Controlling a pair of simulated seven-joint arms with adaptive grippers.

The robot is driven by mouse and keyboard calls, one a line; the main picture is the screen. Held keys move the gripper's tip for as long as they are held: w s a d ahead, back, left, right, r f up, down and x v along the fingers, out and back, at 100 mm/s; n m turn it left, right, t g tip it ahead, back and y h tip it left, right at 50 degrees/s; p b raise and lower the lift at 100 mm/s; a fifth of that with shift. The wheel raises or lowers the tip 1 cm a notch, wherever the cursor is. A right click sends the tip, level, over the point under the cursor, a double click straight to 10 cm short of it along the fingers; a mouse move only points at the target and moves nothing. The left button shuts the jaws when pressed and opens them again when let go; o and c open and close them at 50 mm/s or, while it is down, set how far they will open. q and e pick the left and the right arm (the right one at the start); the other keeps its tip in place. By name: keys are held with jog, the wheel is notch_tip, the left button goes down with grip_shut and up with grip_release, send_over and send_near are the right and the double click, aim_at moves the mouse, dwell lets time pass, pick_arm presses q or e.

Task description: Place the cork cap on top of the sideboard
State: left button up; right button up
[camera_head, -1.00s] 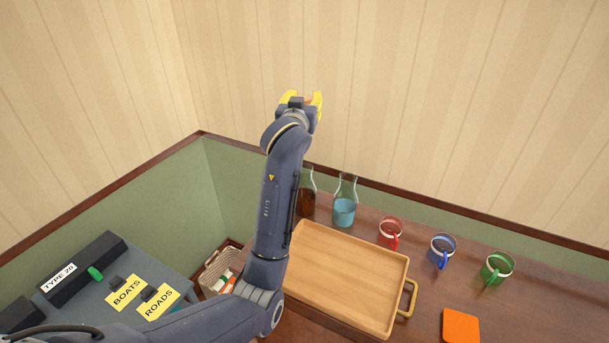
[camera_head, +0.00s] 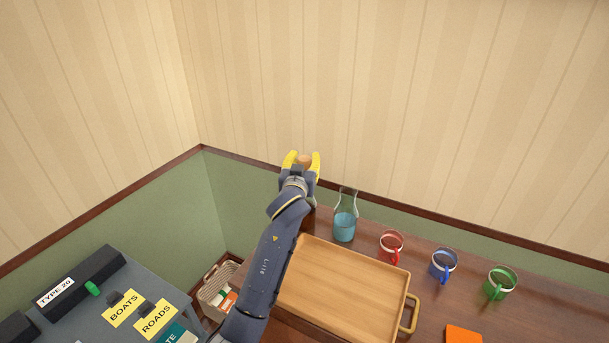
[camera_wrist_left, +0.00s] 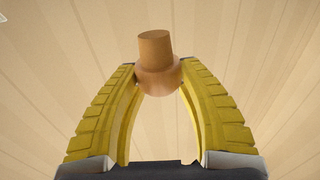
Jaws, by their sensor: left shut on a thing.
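The cork cap (camera_wrist_left: 156,62) is tan, with a narrower plug above a wider rounded part. My left gripper (camera_wrist_left: 158,80) is shut on it, with the yellow fingertips on either side of the wider part. In the head view the cap (camera_head: 305,160) shows between the fingertips of my left gripper (camera_head: 302,163), in front of the wallpaper and above the back of the sideboard. The brown wooden sideboard (camera_head: 545,310) runs along the wall. My right gripper is not in view.
A wooden tray (camera_head: 345,285) with a brass handle lies on the sideboard. A carafe of blue liquid (camera_head: 345,222) stands behind it; a brown one is mostly hidden by my arm. Red (camera_head: 391,246), blue (camera_head: 443,264) and green (camera_head: 500,282) mugs and an orange square (camera_head: 463,334) are to the right.

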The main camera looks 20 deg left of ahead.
pick_arm(q)
jog(key=shift+f, duration=2.7)
jog(key=shift+f, duration=0.15)
jog(key=o, duration=0.9)
jog(key=s, duration=0.5)
jog(key=s+d, duration=0.1)
jog(key=s, duration=0.5)
jog(key=s+d, duration=0.1)
jog(key=s, duration=0.4)
jog(key=shift+s+d, duration=0.1)
jog(key=shift+s, duration=0.2)
jog(key=shift+o, duration=0.6)
jog(key=shift+s, duration=0.35)
